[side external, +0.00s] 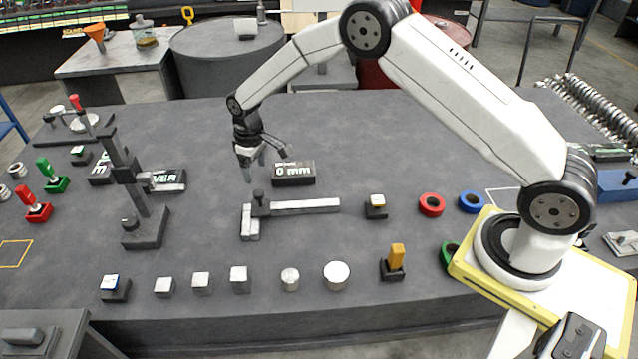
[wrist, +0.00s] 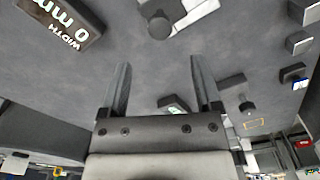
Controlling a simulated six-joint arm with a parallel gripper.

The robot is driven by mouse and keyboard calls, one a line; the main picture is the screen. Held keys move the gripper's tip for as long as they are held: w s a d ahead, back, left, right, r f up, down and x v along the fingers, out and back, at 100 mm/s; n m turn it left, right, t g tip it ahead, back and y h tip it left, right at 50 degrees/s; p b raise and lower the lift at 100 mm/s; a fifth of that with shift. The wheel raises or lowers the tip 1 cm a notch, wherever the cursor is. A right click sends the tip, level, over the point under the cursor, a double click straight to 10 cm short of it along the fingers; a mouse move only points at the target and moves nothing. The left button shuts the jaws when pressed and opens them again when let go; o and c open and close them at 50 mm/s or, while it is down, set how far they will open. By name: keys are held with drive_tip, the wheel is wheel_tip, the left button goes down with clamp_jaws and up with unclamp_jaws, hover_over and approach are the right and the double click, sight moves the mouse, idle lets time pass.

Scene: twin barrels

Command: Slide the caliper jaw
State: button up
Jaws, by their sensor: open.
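The caliper lies on the dark table, with a pale beam (side external: 305,207) running right from an upright bar at its left end. Its sliding jaw (side external: 259,205), dark with a round knob, sits near that left end. In the wrist view the jaw's knob (wrist: 158,22) shows at the top, beside a piece of the pale beam (wrist: 202,8). My gripper (side external: 262,172) is open and empty, above and behind the jaw, apart from it. Its two fingers (wrist: 160,75) stand well apart in the wrist view. A black display (side external: 293,172) behind the caliper reads 0 mm.
A dark post stand (side external: 145,225) rises left of the caliper. A small block with a pale button (side external: 376,206) and red (side external: 431,204) and blue (side external: 471,201) rings lie to the right. Several metal blocks and cylinders line the front edge. The table behind the display is clear.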

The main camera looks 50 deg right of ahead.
sight(259, 192)
drive_tip(key=shift+f, duration=0.1)
drive_tip(key=shift+f, duration=3.85)
clamp_jaws()
